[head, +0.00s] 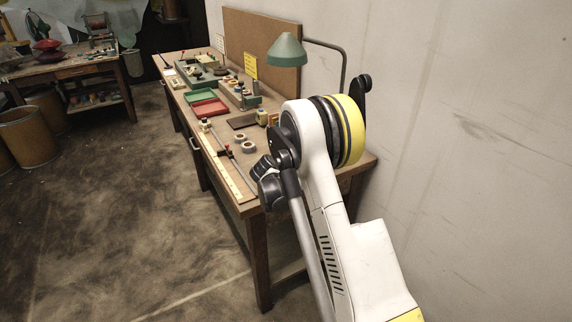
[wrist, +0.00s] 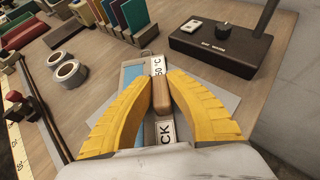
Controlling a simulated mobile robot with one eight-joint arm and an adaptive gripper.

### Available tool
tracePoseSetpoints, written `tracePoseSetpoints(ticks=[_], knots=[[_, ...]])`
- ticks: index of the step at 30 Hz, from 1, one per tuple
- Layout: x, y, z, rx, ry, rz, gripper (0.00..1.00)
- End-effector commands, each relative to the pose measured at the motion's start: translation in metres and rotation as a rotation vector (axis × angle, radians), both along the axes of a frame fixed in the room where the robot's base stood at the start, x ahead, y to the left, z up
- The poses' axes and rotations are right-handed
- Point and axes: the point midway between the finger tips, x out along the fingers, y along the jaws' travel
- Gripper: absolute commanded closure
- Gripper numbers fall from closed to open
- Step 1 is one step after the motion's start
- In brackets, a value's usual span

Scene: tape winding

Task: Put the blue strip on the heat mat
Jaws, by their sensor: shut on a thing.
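My gripper (wrist: 161,90) has its two yellow fingers closed on a small upright brown grip (wrist: 160,96) in the wrist view. White labels reading "50 °C" (wrist: 157,66) and "CK" (wrist: 166,131) lie in line with the grip. Blue surface of the strip (wrist: 131,74) shows along their left side, partly hidden by the left finger. I cannot tell whether the grip is joined to the blue strip. A pale grey flat sheet (wrist: 228,100) shows below and right of the fingers; I cannot tell if it is the heat mat. In the head view my arm hides the fingertips.
A dark box with a knob (wrist: 222,46) stands behind right. Two pale rolls (wrist: 65,66) and a red-topped post (wrist: 14,97) are at left. Coloured upright pieces (wrist: 128,16) stand at the back. A green lamp (head: 287,50) hangs over the workbench (head: 213,140).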

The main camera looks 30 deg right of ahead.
Motion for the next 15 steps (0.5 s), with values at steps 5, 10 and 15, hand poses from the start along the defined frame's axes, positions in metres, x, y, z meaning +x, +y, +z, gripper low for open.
tracePoseSetpoints(ticks=[5,10,15], knots=[[0.0000,-0.0001,-0.0018,0.000,0.000,0.000,1.00],[-0.0002,-0.0001,-0.0024,0.000,0.000,0.000,0.65],[-0.0001,-0.0001,-0.0023,0.000,0.000,0.000,0.65]])
